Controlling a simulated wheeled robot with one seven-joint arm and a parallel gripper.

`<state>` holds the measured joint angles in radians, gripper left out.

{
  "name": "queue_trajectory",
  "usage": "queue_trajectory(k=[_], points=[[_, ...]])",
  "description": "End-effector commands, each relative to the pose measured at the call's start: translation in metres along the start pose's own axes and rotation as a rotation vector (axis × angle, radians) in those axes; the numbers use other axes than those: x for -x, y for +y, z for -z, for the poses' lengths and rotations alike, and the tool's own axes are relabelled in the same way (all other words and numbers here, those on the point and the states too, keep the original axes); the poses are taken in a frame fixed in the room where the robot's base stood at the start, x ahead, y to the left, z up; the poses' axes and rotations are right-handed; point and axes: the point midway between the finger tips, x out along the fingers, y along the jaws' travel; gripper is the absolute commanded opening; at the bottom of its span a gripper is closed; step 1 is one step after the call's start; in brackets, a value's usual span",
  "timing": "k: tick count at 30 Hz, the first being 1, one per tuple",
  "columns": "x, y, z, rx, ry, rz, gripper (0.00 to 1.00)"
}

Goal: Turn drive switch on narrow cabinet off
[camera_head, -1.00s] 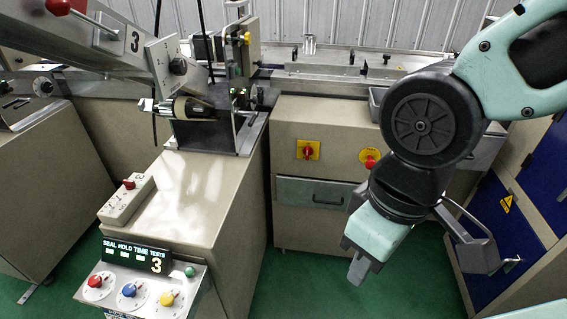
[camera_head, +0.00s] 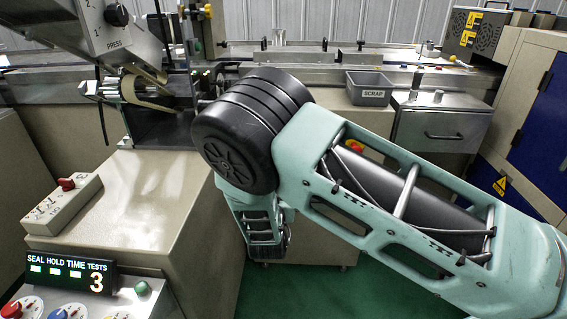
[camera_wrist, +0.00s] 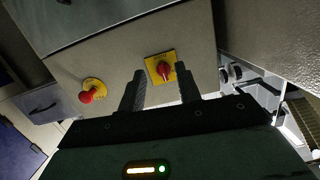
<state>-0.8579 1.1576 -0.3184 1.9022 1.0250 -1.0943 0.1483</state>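The narrow cabinet (camera_wrist: 120,65) has a beige front face, seen close up in the wrist view. On it is a square yellow plate with a red rotary switch (camera_wrist: 162,68). My gripper (camera_wrist: 160,74) is open, its two dark fingers apart on either side of the switch in the picture. The switch appears ahead of the fingertips; I cannot tell if they touch it. The knob's handle looks roughly upright in this view, and its label is too small to read. In the head view my arm hides the switch and my fingertips.
A red mushroom button on a round yellow plate (camera_wrist: 93,90) sits left of the switch in the wrist view. A grey scrap bin (camera_head: 369,88) stands on the bench. A control box with a display (camera_head: 70,272) is at lower left. Green floor shows below my arm.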

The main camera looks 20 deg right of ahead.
Motion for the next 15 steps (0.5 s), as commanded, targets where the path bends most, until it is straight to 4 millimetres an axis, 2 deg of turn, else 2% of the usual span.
queue_trajectory(k=[1,6,10,15], points=[[-0.007,0.007,-0.017,0.028,0.103,-0.006,0.34],[-0.009,0.016,-0.020,0.080,0.404,-0.001,0.34],[-0.003,0.018,-0.020,0.101,0.529,0.013,0.34],[-0.007,0.018,-0.013,0.105,0.576,0.017,0.34]])
